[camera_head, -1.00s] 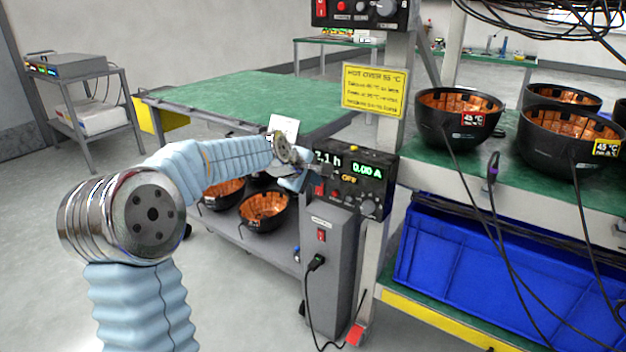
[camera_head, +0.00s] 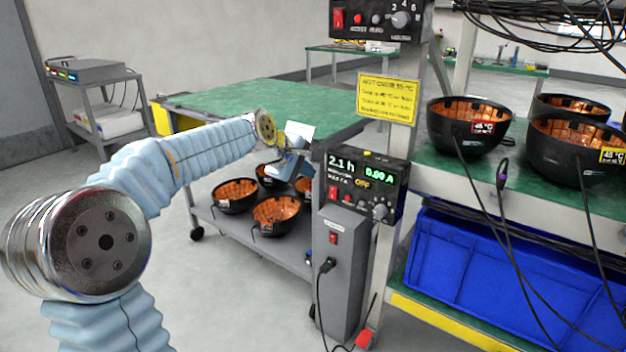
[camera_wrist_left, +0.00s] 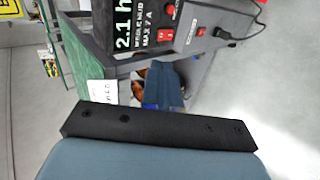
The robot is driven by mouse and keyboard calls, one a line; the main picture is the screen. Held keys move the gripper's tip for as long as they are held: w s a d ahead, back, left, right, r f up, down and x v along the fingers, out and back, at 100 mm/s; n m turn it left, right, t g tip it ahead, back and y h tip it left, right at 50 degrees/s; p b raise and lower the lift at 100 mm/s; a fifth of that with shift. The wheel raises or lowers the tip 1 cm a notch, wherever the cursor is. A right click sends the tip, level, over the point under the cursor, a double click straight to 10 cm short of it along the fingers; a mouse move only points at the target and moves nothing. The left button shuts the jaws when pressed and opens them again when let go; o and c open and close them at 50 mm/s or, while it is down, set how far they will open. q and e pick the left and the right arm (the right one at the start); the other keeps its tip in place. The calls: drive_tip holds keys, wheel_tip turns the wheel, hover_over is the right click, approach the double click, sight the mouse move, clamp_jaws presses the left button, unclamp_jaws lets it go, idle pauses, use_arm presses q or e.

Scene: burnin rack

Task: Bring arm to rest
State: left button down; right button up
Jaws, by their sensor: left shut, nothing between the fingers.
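My left arm comes in from the left in the head view, in a light blue sleeve, and reaches toward the middle. Its left gripper (camera_head: 300,168) is just left of the power unit (camera_head: 366,187), apart from it as far as I can tell. The gripper is shut and empty. In the left wrist view its blue fingers (camera_wrist_left: 166,88) lie together below the power unit's display (camera_wrist_left: 124,32). The display reads 2.1 h and 0.00 A, with OFF lit. My right gripper is not in view.
A green-topped table (camera_head: 250,100) stands behind the gripper, with several black bowls (camera_head: 277,212) on its lower shelf. The rack (camera_head: 480,180) at right carries more bowls (camera_head: 468,125) with hanging cables, above a blue crate (camera_head: 470,275). A grey cart (camera_head: 95,115) stands at far left.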

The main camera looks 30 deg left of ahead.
use_arm(q)
drive_tip(key=shift+s+r, duration=0.45)
drive_tip(key=shift+r, duration=0.15)
drive_tip(key=shift+f, duration=0.1)
drive_tip(key=d+f+m+g+h, duration=0.1)
drive_tip(key=d+f+m+g, duration=0.15)
drive_tip(key=d+f, duration=0.85)
drive_tip(key=d+f+m+g+h, duration=0.15)
drive_tip(key=f+m, duration=0.25)
drive_tip(key=f, duration=1.6)
drive_tip(key=s+d+f+m+g, duration=0.1)
drive_tip(key=s+d+f+m, duration=0.2)
drive_tip(key=s+d+f, duration=0.2)
drive_tip(key=s+d+f+m+g, duration=0.2)
drive_tip(key=s+d+f, duration=0.3)
drive_tip(key=s+f, duration=0.4)
drive_tip(key=s+d+f+m+g, duration=0.2)
drive_tip(key=s+d+f, duration=0.3)
drive_tip(key=s, duration=0.6)
wheel_tip(320, 180, down, 2)
drive_tip(key=shift+d+f+m+h, duration=0.1)
drive_tip(key=shift+d+m+h, duration=0.1)
drive_tip(key=shift+m+h, duration=0.45)
drive_tip(key=shift+a, duration=0.15)
